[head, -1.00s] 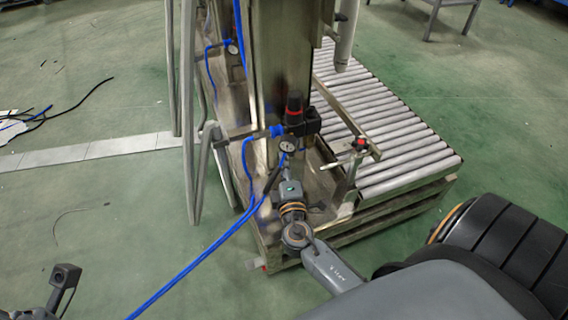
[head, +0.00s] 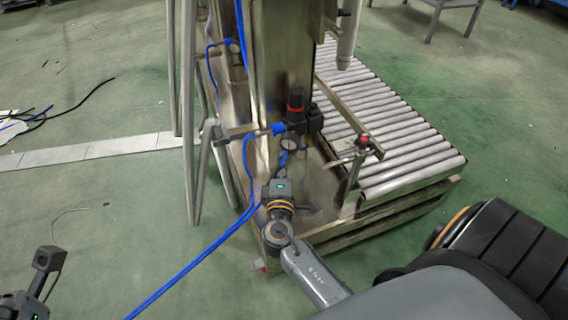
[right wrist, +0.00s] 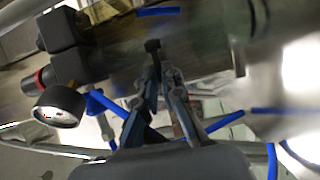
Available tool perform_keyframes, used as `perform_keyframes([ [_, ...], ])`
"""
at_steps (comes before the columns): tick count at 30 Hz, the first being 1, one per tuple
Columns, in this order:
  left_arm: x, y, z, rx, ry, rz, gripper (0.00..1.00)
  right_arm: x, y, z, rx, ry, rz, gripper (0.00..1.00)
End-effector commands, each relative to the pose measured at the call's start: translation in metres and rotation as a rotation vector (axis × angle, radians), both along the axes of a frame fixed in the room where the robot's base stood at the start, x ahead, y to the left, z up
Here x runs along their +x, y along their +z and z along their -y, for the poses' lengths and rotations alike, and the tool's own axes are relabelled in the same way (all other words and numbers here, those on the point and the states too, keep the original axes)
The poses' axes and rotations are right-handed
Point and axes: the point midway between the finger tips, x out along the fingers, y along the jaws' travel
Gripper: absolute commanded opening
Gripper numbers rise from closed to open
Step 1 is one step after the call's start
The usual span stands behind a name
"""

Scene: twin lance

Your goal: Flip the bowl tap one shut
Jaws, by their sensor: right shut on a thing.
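My right gripper (head: 279,190) is at the front of the steel machine, low beside its column. In the right wrist view its fingers (right wrist: 156,76) are closed together on a small dark lever-like piece (right wrist: 152,47), which I take to be the bowl tap's handle. The tap's body cannot be made out. In the head view my wrist hides the fingertips and the tap. A dark part of my left arm (head: 48,259) shows at the lower left; its finger state is unclear.
A pressure gauge (head: 289,145) and a black regulator with a red ring (head: 295,106) are just above my right gripper. A blue hose (head: 190,267) runs to the lower left. A roller conveyor (head: 405,145) and a red knob (head: 362,142) stand to the right.

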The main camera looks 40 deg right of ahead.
Motion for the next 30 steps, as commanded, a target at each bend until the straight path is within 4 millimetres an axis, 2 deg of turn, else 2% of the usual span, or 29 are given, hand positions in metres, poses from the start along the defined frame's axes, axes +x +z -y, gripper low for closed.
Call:
perform_keyframes([
  [4,0.000,0.000,0.000,0.000,-0.001,-0.002,0.00,0.000,0.000,0.000,0.001,0.000,-0.002,0.00],
  [5,0.000,0.000,0.000,0.000,-0.001,-0.002,0.00,0.000,0.000,0.000,0.001,0.000,-0.001,0.11],
  [6,0.000,0.000,0.000,0.000,-0.001,-0.002,0.00,0.000,0.000,0.000,0.001,0.001,-0.001,0.17],
  [17,0.000,-0.001,0.000,0.003,-0.001,-0.003,0.00,-0.003,0.000,-0.002,0.001,0.002,-0.001,0.17],
  [22,0.000,-0.001,0.000,0.003,-0.001,-0.003,0.00,-0.022,-0.001,-0.017,0.003,0.003,-0.003,0.17],
  [30,0.000,-0.001,0.000,0.002,-0.001,-0.004,0.00,-0.069,-0.001,-0.051,0.002,0.002,-0.005,0.17],
])
